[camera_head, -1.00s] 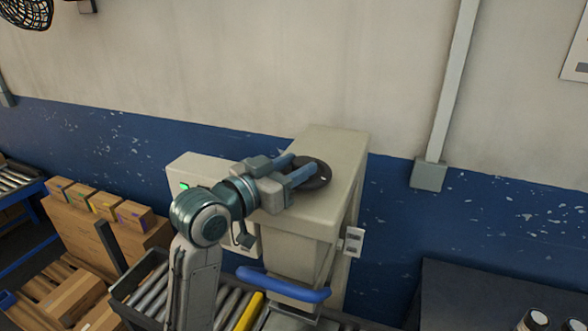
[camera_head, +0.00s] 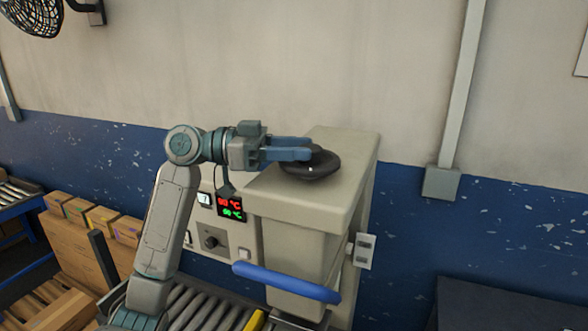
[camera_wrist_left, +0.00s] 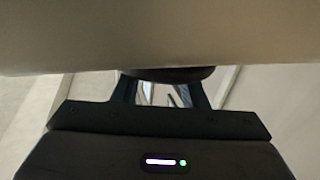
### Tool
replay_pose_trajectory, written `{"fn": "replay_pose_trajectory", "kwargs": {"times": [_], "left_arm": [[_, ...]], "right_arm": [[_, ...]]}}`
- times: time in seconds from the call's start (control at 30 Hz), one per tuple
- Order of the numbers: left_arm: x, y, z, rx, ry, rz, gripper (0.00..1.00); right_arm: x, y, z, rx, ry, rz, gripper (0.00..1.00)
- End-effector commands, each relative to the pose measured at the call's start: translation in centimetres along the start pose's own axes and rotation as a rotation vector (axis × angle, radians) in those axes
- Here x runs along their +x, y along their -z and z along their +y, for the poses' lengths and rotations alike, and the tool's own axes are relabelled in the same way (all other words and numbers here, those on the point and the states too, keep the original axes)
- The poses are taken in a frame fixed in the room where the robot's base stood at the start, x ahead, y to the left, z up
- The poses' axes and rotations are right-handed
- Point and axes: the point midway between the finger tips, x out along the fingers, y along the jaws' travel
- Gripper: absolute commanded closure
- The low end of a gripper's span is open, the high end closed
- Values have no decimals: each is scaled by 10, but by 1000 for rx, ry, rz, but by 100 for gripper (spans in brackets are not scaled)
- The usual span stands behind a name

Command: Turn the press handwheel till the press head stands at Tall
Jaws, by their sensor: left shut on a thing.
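The press (camera_head: 350,165) is a cream cabinet against the wall, with the black handwheel (camera_head: 322,170) lying flat on its top. My left gripper (camera_head: 308,150) reaches in from the left, its blue fingers shut on the handwheel, seemingly at its knob. In the left wrist view the fingers (camera_wrist_left: 162,92) meet a dark rim (camera_wrist_left: 170,74) under a large pale surface; most of the wheel is hidden there. The press head and any Tall mark cannot be made out. A small pale plate (camera_head: 364,251) sits on the press's right side. My right gripper is not in view.
Boxes (camera_head: 102,218) stand left; a dark table (camera_head: 510,302) stands right.

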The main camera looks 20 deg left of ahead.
Motion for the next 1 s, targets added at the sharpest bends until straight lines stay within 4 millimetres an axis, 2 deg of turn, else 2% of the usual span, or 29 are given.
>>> {"fn": "replay_pose_trajectory", "kwargs": {"times": [0.03, 0.1, 0.4, 0.7, 1.0], "left_arm": [[0, -6, -2, -2, -47, 0, 84], [1, -5, -3, -2, -110, -2, 84], [3, -4, -8, -2, -335, -10, 84], [4, -3, -10, -3, -455, -18, 84], [4, -3, -10, -3, -485, -20, 84]], "right_arm": [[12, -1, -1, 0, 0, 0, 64], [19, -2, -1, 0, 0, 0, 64], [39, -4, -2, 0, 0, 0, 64], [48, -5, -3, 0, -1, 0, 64], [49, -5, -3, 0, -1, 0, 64]]}}
